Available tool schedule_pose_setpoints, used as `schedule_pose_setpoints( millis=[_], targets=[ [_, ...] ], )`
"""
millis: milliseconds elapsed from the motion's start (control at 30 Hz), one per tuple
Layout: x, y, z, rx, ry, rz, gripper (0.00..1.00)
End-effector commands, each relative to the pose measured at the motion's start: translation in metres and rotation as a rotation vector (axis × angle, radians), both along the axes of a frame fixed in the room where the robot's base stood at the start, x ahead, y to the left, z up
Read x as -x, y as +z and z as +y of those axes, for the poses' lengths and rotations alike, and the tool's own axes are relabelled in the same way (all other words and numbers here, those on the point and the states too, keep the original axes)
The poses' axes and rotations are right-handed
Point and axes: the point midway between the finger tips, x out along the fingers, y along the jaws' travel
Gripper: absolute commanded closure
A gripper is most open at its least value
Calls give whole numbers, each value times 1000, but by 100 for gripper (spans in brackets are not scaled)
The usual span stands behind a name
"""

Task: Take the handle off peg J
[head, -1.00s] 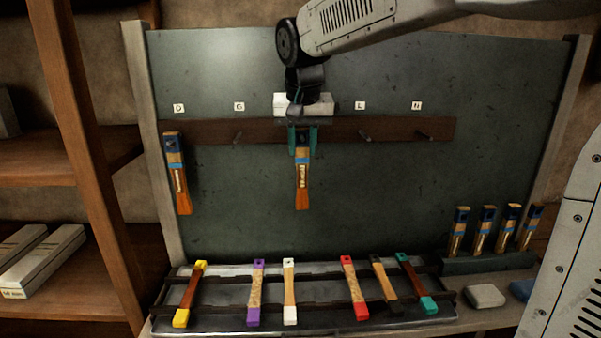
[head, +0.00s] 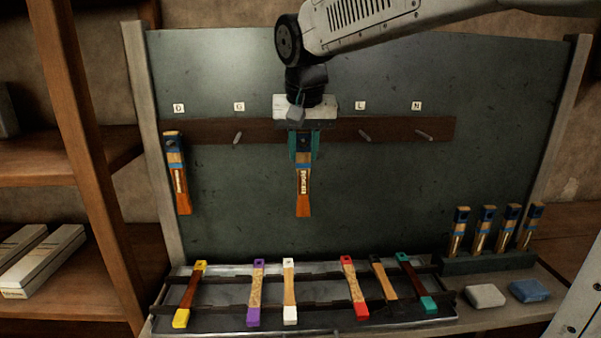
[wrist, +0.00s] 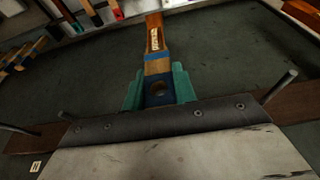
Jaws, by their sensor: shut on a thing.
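My gripper (head: 304,146) has its teal fingers shut on the upper, blue end of a wooden handle (head: 304,182). The handle hangs upright, with a blue band, a pale label and an orange-brown lower end. In the wrist view the same handle (wrist: 154,45) lies between the fingers (wrist: 158,88). Its hole faces the camera and looks dark, with no peg tip showing in it. The handle stands out from the dark board. Peg J and its letter are hidden behind my gripper, between the G and L labels.
Bare pegs stick out under G (head: 238,138), L (head: 365,136) and N (head: 425,135). Another handle (head: 179,180) hangs under D. Several coloured handles lie on a rack (head: 340,325) below. Several upright handles stand in a holder (head: 490,263) at right.

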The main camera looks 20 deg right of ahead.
Motion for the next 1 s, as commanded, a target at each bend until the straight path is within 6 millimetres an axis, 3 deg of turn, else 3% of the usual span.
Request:
schedule_pose_setpoints(
  millis=[1000],
  targets=[
    [35,1,11,1,0,0,89]
  ],
)
